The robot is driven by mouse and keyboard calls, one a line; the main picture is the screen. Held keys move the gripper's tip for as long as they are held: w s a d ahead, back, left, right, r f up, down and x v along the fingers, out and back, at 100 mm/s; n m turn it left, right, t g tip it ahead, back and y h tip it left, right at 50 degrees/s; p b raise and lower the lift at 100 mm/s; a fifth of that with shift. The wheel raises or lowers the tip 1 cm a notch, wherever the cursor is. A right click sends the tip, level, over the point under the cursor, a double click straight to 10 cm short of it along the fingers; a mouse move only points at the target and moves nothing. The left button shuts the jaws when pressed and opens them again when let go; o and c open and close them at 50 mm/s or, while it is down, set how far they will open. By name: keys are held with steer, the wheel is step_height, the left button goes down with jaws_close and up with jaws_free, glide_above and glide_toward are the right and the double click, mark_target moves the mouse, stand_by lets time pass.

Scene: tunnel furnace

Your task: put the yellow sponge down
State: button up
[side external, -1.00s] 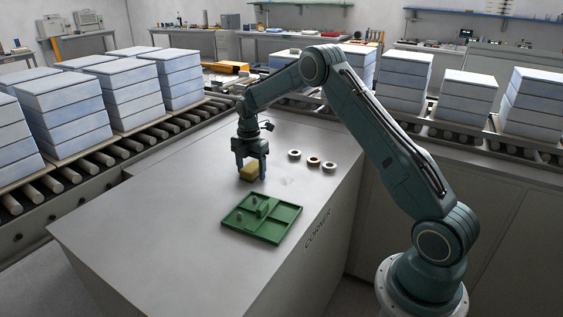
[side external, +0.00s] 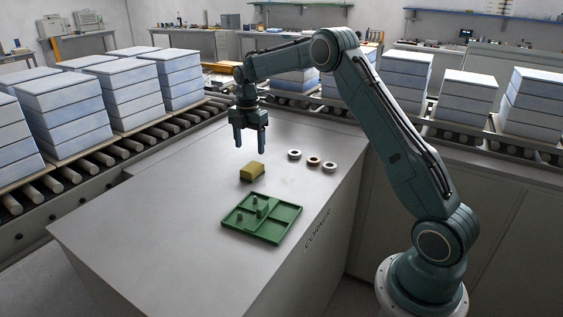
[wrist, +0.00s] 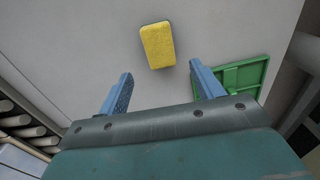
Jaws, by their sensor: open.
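The yellow sponge (side external: 253,171) lies on the grey table top, behind the green tray. Its side facing the side camera looks dark green near the bottom. In the wrist view the sponge (wrist: 158,45) lies flat and fully visible, beyond the fingertips. My gripper (side external: 250,146) is above the sponge, clear of it, with its fingers pointing down. In the wrist view its two blue fingers (wrist: 160,82) are spread apart with nothing between them.
A green compartment tray (side external: 284,223) with small pegs sits on the table in front of the sponge. Three rings (side external: 313,161) lie in a row to the right. Roller conveyors with stacked blue-white boxes (side external: 65,115) run behind and left. The table's left part is clear.

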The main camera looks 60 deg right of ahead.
steer(key=shift+r, duration=1.55)
steer(key=s+a+r+m+t, duration=0.3)
steer(key=s+a+r+m, duration=0.6)
steer(key=s+a+r, duration=0.45)
steer(key=s+a+f+m+t, duration=0.1)
steer(key=s+a+m, duration=0.2)
steer(key=s, duration=0.8)
steer(key=s+a+f+m+t, duration=0.1)
steer(key=s+a+m, duration=0.1)
steer(key=s+m, duration=0.4)
steer(key=s, duration=0.5)
steer(key=shift+s+a+f+t, duration=0.25)
steer(key=shift+a+f+t, duration=0.05)
steer(key=shift+a+f, duration=0.1)
